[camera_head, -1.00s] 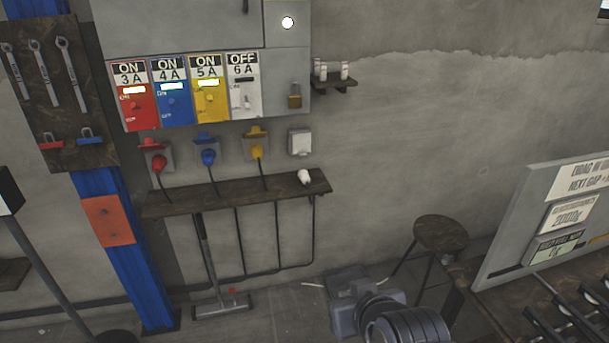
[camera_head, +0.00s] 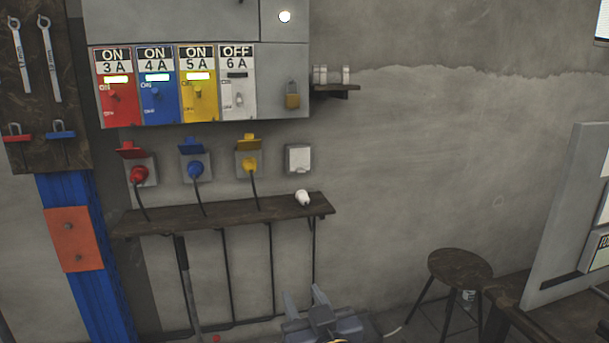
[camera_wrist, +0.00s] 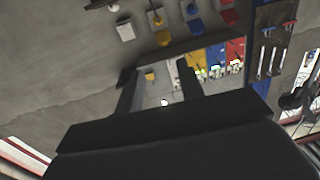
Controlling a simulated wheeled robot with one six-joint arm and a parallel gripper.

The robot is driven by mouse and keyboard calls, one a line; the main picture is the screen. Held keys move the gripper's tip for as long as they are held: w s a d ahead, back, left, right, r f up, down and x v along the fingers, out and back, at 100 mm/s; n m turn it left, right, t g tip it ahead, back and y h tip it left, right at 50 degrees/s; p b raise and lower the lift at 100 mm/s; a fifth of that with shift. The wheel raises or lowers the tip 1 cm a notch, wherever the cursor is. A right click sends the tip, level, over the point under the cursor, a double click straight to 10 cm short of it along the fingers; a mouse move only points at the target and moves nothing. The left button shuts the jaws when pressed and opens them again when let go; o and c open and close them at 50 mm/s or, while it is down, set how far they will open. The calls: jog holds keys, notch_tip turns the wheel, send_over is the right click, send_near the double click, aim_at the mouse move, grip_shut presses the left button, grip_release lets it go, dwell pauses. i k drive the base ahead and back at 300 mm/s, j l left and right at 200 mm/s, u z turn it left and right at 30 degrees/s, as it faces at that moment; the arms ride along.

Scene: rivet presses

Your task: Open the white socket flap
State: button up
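The white socket flap (camera_head: 299,158) is a pale square cover on the grey wall, at the right end of the socket row. It looks closed. It also shows, upside down, in the wrist view (camera_wrist: 125,31). My gripper (camera_head: 305,294) is at the bottom of the head view, well below the flap and apart from it. In the wrist view my gripper (camera_wrist: 157,68) has its two dark fingers spread with nothing between them.
A narrow shelf (camera_head: 225,215) below the sockets holds a loose white plug (camera_head: 302,198). Red, blue and yellow plugs sit in sockets to the left. The switch cabinet (camera_head: 200,20) hangs above. A stool (camera_head: 460,265) stands lower right.

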aim_at(299, 157)
jog(key=i+j+z, duration=0.15)
jog(key=i, duration=1.65)
